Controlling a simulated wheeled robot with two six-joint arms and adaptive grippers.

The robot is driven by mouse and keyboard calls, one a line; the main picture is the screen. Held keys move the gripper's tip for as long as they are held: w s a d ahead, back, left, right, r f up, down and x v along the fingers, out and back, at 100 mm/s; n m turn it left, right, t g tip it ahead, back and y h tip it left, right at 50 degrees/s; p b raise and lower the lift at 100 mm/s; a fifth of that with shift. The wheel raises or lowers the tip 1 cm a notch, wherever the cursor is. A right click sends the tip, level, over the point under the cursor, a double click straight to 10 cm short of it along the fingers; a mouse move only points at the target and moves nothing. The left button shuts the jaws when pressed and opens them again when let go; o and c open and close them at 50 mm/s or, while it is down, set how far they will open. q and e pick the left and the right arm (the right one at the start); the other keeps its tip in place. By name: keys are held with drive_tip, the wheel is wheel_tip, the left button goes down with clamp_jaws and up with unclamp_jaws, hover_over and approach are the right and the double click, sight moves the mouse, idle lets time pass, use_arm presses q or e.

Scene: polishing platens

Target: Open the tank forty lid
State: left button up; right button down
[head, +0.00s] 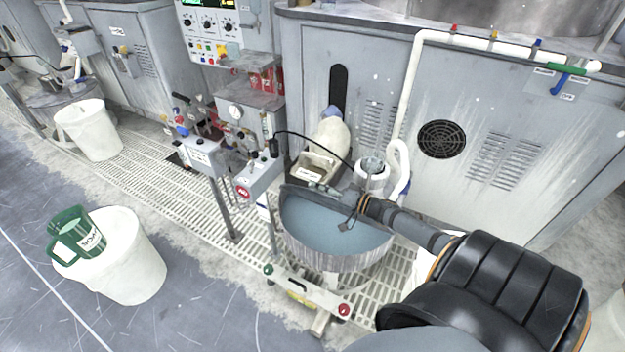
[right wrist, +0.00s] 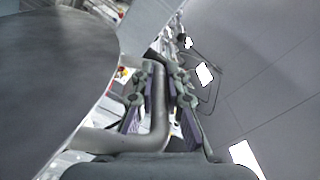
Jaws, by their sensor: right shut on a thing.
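The round tank (head: 340,262) has a grey, streaked wall and stands at the middle of the head view. A flat blue-grey surface (head: 318,226) fills its top; I cannot tell whether this is the lid or liquid. My right gripper (head: 350,214) reaches in from the right over the tank's far side. In the right wrist view its fingers (right wrist: 160,108) are shut on a bent grey bar handle (right wrist: 158,105). A large curved grey metal surface (right wrist: 55,75) lies left of the handle. The fingertips are small in the head view. My left gripper is not in view.
A valve and gauge stand (head: 235,115) is left of the tank. A grey machine cabinet (head: 450,190) with a white pipe (head: 410,85) is behind. A white bucket (head: 135,265) with a green jug (head: 77,238) stands at the lower left. A white grate (head: 175,205) covers the floor.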

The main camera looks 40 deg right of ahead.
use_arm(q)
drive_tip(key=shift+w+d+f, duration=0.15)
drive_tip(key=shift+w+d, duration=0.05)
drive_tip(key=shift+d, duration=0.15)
use_arm(e)
drive_tip(key=shift+w+d+r, duration=0.2)
drive_tip(key=shift+w+d, duration=0.05)
drive_tip(key=shift+d, duration=0.35)
drive_tip(key=shift+w+d+r, duration=0.2)
drive_tip(key=shift+d, duration=0.35)
drive_tip(key=shift+w+d+r, duration=0.2)
drive_tip(key=shift+w+d, duration=0.05)
drive_tip(key=shift+d, duration=0.35)
drive_tip(key=c, duration=1.4)
unclamp_jaws()
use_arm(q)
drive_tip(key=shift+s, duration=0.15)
use_arm(e)
drive_tip(key=shift+o, duration=0.2)
drive_tip(key=v, duration=1.2)
drive_tip(key=shift+a, duration=0.1)
